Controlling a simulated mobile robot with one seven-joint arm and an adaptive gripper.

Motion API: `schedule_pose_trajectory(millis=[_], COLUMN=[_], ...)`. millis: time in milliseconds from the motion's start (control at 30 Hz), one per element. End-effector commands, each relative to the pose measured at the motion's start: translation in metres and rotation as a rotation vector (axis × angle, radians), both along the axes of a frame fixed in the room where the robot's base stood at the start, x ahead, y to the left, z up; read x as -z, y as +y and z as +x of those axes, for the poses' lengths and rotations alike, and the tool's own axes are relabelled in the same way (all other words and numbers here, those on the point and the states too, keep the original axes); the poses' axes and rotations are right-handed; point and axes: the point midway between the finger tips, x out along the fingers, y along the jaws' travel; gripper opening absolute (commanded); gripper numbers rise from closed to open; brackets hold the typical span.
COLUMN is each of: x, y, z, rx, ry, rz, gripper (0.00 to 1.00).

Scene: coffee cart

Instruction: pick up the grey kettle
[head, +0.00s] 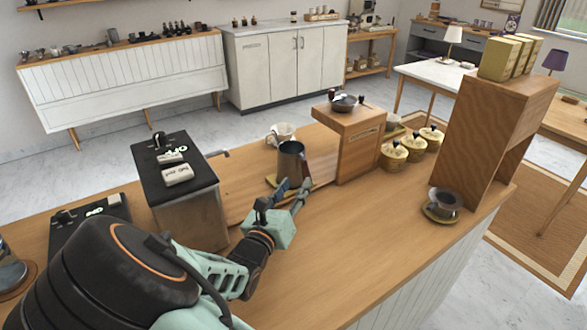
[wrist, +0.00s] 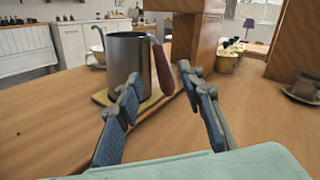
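The grey kettle (head: 291,160) stands upright on a small wooden board (head: 272,181) in the middle of the counter. In the wrist view the kettle (wrist: 127,57) is just beyond my fingers, left of centre, with its reddish-brown handle (wrist: 161,64) on the right side. My gripper (head: 292,191) is in front of the kettle in the head view. In the wrist view my gripper (wrist: 161,85) has its two blue-padded fingers spread apart with nothing between them. The left fingertip overlaps the kettle's lower part in the picture; I cannot tell whether they touch.
A wooden stand (head: 350,140) with a dark bowl is right of the kettle. A white cup (head: 282,132) is behind it. A black-topped machine (head: 172,165) stands left. Several lidded jars (head: 393,155) and a tall wooden shelf (head: 490,125) are right.

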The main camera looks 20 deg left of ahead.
Motion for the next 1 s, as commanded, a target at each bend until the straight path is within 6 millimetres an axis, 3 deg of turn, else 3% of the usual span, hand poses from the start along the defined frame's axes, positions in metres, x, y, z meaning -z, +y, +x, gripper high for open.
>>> schedule_pose_trajectory(millis=[167, 400, 667, 1000], x=[0.000, 0.001, 0.001, 0.001], y=[-0.003, -0.009, -0.009, -0.009], z=[0.014, 0.049, 0.053, 0.053], rx=[0.001, 0.000, -0.002, -0.002], ry=[0.000, 0.000, 0.001, 0.001], rz=[0.001, 0.002, 0.003, 0.003], gripper=[0.35, 0.35, 0.35, 0.00])
